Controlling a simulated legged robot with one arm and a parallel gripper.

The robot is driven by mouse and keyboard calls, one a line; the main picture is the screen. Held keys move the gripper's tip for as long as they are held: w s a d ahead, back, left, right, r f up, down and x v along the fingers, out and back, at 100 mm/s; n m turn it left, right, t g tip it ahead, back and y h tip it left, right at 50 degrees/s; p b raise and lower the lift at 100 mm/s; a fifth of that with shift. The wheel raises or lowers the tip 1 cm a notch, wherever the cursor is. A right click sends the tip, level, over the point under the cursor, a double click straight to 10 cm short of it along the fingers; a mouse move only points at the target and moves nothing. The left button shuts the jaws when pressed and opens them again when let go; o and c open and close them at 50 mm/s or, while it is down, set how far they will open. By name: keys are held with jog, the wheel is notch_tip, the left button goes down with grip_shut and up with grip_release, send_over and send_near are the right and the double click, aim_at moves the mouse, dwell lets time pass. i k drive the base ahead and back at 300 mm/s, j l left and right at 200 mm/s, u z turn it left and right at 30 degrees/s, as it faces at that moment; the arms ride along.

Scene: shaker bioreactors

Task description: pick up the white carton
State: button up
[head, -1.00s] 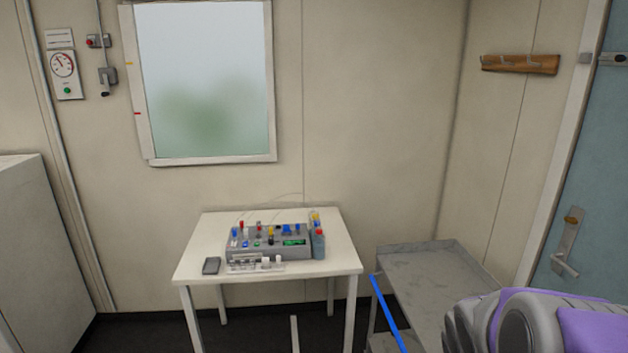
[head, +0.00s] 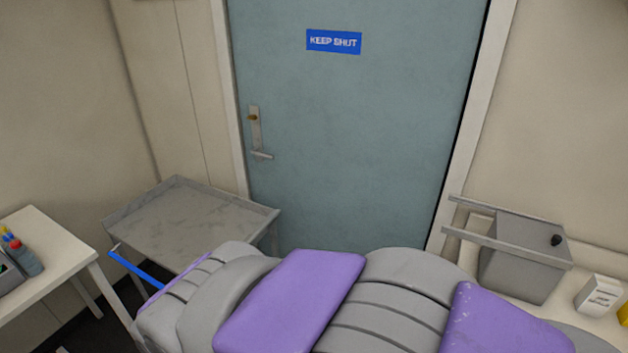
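A small white carton (head: 599,295) with dark print stands upright on a pale counter at the right edge of the head view. It is just right of a grey box-shaped bath. My arm, grey with purple pads, crosses the bottom of the view and lies in front of part of the counter. My gripper's fingers are not in view.
The grey box (head: 525,258) has two rails sticking out to the left and a black knob. A yellow thing (head: 623,314) is cut off right of the carton. A grey cart (head: 190,222) with a blue handle (head: 137,270) stands left of the shut door (head: 350,130). A white table (head: 42,243) is at far left.

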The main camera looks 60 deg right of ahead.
aim_at(595, 297)
jog(key=z, duration=4)
jog(key=i+u, duration=0.2)
jog(key=u, duration=0.15)
jog(key=i+u, duration=0.15)
jog(key=u, duration=0.15)
jog(key=i+u, duration=0.2)
jog(key=u, duration=0.15)
